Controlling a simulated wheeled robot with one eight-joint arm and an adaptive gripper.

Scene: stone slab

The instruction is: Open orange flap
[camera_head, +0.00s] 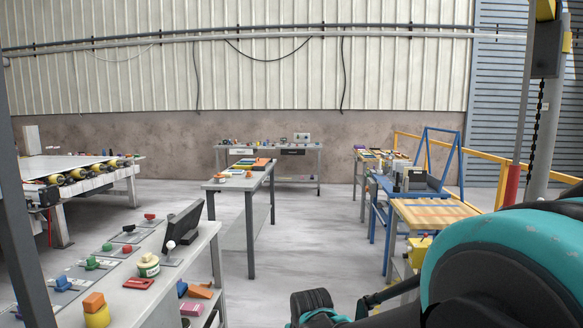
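No thing in the camera_head view clearly reads as an orange flap. Orange things that show are a wedge-like orange piece (200,291) low beside the near bench, an orange block (94,302) on top of a yellow cylinder at the bench's near end, and small orange pieces on the middle table. These are too small to tell whether any is hinged. My teal and black arm fills the lower right and hides the floor there. The fingertips of my gripper do not show.
A grey near bench (128,265) with coloured levers and knobs stands at the left. A middle table (226,181), a back table (306,150) and a wood-topped blue table (433,212) stand beyond. Grey floor (310,240) is clear between them. A roller conveyor is far left.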

